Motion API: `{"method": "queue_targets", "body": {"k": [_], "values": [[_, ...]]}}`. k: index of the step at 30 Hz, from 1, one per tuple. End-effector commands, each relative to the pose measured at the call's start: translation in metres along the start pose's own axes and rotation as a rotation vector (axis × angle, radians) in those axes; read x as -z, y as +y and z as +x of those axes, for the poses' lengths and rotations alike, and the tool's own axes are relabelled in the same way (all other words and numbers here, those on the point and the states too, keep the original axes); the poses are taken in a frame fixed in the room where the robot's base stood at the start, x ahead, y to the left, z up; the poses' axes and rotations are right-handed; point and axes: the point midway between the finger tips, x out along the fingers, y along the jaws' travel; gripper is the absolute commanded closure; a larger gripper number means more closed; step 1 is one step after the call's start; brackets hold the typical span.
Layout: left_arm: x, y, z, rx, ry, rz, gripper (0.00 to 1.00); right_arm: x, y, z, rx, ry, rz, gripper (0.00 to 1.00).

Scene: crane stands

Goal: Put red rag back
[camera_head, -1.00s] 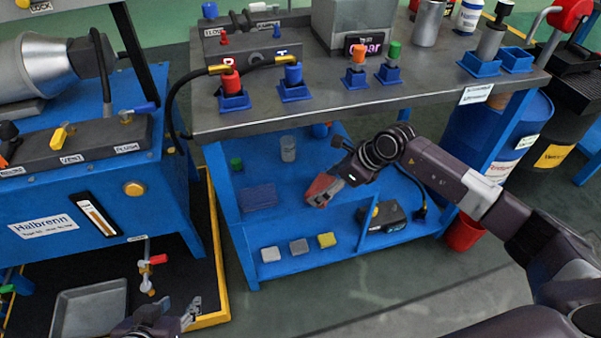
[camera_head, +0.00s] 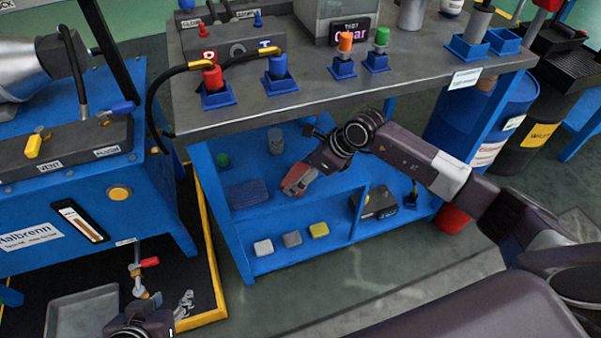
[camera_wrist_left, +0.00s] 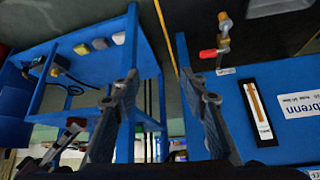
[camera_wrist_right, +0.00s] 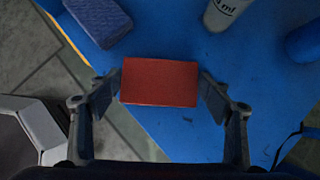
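The red rag (camera_wrist_right: 160,82) is a flat red block between the fingertips of my right gripper (camera_wrist_right: 162,86), which touch its two short sides. In the head view the rag (camera_head: 297,179) is at the tip of my right gripper (camera_head: 303,172), over the blue lower shelf (camera_head: 290,205) of the bench. A dark blue rag (camera_head: 247,194) lies on that shelf to its left; it also shows in the right wrist view (camera_wrist_right: 98,18). I cannot tell the red rag's height above the shelf. My left gripper (camera_wrist_left: 165,88) is open and empty, low at the front left (camera_head: 180,302).
A beaker (camera_head: 276,140) and a green-capped item (camera_head: 223,160) stand behind on the shelf. Grey and yellow sponges (camera_head: 318,230) lie along a lower level. The steel bench top (camera_head: 330,95) overhangs the shelf. A grey tray (camera_head: 82,312) sits at the lower left.

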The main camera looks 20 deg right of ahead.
Motion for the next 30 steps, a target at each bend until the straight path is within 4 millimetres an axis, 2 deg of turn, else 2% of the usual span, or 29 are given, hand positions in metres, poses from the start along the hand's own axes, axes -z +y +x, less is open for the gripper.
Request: {"method": "queue_targets", "body": {"k": [1, 5, 16, 27, 30], "values": [[0.001, 0.000, 0.000, 0.000, 0.004, 0.000, 0.60, 0.000, 0.000, 0.000, 0.000, 0.000, 0.000, 0.24], [0.001, 0.000, 0.000, 0.001, 0.005, 0.000, 0.60, 0.000, 0.000, 0.000, 0.000, 0.000, 0.000, 0.11], [-0.001, -0.002, 0.000, 0.004, -0.008, 0.007, 0.60, -0.001, 0.000, -0.002, 0.000, 0.000, 0.000, 0.11], [-0.067, -0.010, -0.023, 0.020, -0.276, -0.004, 0.60, -0.001, -0.001, -0.050, 0.002, 0.001, -0.001, 0.11], [-0.075, -0.011, -0.028, 0.021, -0.315, -0.006, 0.60, -0.001, -0.001, -0.063, 0.002, 0.000, -0.001, 0.11]]}}
